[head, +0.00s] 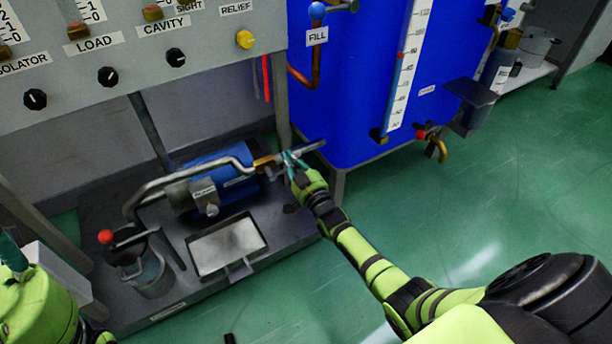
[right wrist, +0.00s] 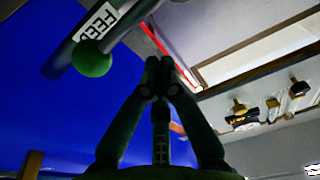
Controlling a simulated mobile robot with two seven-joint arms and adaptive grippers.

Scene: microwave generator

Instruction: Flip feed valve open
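The feed valve shows in the right wrist view as a dark lever with a white FEED label (right wrist: 97,22) and a green ball knob (right wrist: 92,58). In the head view a brass valve body (head: 265,163) sits on the grey pipe, with a grey bar (head: 309,147) beyond my gripper. My right gripper (head: 290,158) is beside this fitting; its fingertips (right wrist: 159,64) are together with nothing visible between them. In the wrist view the knob is left of the fingertips; contact cannot be judged. My left arm shows at the lower left, its fingers not clear.
A blue tank (head: 345,95) stands behind my right gripper. A blue motor (head: 215,180), a tray (head: 228,245) and a metal can (head: 148,272) stand on the low platform. A panel with knobs (head: 107,76) is above. The green floor at the right is open.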

